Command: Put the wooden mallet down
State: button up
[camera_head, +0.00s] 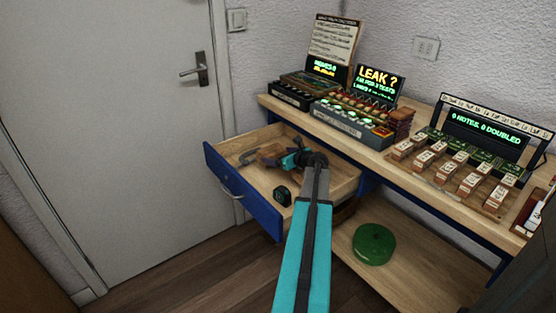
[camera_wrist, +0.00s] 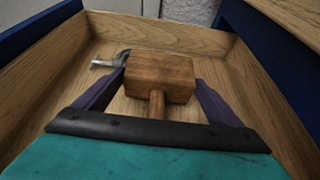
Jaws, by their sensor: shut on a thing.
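The wooden mallet (camera_wrist: 160,79) shows in the wrist view, with its brown block head between my two fingers and its handle running back toward my gripper. My gripper (camera_wrist: 157,98) is shut on the mallet inside the open drawer (camera_wrist: 262,85). In the head view my gripper (camera_head: 284,160) reaches down into the drawer (camera_head: 244,192), and the mallet (camera_head: 270,151) partly shows beside it. I cannot tell whether the mallet touches the drawer floor.
A metal hammer (camera_wrist: 110,61) lies in the drawer beyond the mallet. A dark round tool (camera_head: 282,195) sits near the drawer front. Lit displays and wooden blocks crowd the bench top (camera_head: 395,170). A green round object (camera_head: 374,243) rests on the lower shelf.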

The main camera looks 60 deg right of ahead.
jog(key=shift+f, duration=0.65)
jog(key=o, duration=1.2)
jog(key=shift+f, duration=0.1)
notch_tip(320, 180, up, 5)
send_over(295, 173)
jog(key=shift+s+d+f+p, duration=0.1)
jog(key=shift+p, duration=0.25)
